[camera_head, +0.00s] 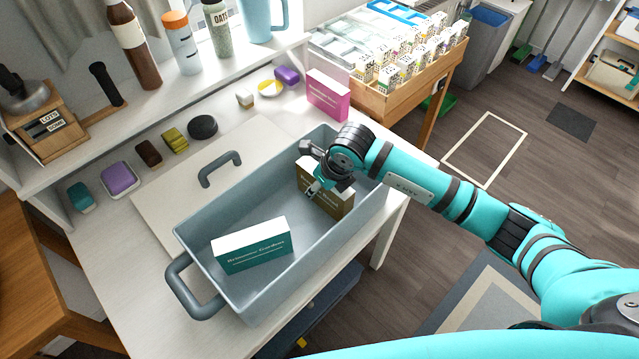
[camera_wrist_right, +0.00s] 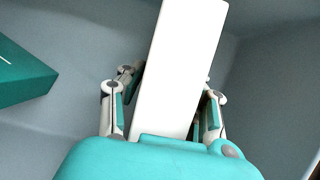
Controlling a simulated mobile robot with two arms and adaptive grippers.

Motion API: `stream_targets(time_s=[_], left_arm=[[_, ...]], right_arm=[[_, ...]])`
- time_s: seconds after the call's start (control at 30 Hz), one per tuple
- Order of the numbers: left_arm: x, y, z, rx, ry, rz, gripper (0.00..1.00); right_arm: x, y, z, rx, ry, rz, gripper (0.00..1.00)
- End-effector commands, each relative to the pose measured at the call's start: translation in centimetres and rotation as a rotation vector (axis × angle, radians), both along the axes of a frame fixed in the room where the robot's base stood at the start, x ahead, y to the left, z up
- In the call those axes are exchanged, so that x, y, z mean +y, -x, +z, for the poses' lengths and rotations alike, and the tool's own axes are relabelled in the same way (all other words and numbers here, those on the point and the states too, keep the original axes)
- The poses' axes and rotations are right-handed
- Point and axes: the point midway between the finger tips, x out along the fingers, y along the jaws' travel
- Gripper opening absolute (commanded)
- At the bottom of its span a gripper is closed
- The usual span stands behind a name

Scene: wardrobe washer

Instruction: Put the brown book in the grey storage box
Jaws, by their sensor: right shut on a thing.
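The grey storage box (camera_head: 263,287) stands open on the white table. The brown book (camera_head: 337,201) is inside the right part of the box, upright and slightly tilted. My right gripper (camera_head: 318,184) is shut on its top edge and partly hides it. In the right wrist view, the book (camera_wrist_right: 180,70) shows as a white page edge between the fingers of my right gripper (camera_wrist_right: 165,108). A teal book (camera_head: 254,251) stands in the left part of the box, apart from the brown book; its corner (camera_wrist_right: 18,75) shows in the wrist view. My left gripper is not in view.
A flat lid with a handle (camera_head: 219,168) lies behind the box. A pink box-shaped book (camera_head: 328,96) stands at the table's back right. Small coloured items, such as a purple one (camera_head: 119,178), line the back. Bottles (camera_head: 181,42) stand on the shelf above.

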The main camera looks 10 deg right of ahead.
Motion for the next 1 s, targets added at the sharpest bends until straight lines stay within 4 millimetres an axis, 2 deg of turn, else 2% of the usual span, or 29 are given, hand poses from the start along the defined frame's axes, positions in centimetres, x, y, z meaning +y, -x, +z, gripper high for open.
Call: stream_targets(time_s=[0.23, 0.27, 0.4, 0.77, 0.87, 1.0], left_arm=[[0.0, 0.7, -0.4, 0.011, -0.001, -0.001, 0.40], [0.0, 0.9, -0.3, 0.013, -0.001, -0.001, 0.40], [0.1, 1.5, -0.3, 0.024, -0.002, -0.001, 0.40], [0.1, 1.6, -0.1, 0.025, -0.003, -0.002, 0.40], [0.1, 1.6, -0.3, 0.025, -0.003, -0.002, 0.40], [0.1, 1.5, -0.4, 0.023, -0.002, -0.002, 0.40]], right_arm=[[0.0, -0.1, -0.2, -0.002, -0.001, 0.000, 0.00], [0.0, 0.0, -0.1, 0.000, 0.000, 0.000, 0.38], [0.0, 0.0, -0.1, 0.000, 0.000, 0.000, 0.57], [-0.1, 0.0, 0.4, -0.001, 0.000, 0.000, 0.58], [-0.3, 0.3, 1.6, -0.005, 0.000, 0.001, 0.58], [-0.9, 1.2, 4.2, -0.006, 0.000, 0.002, 0.58]])
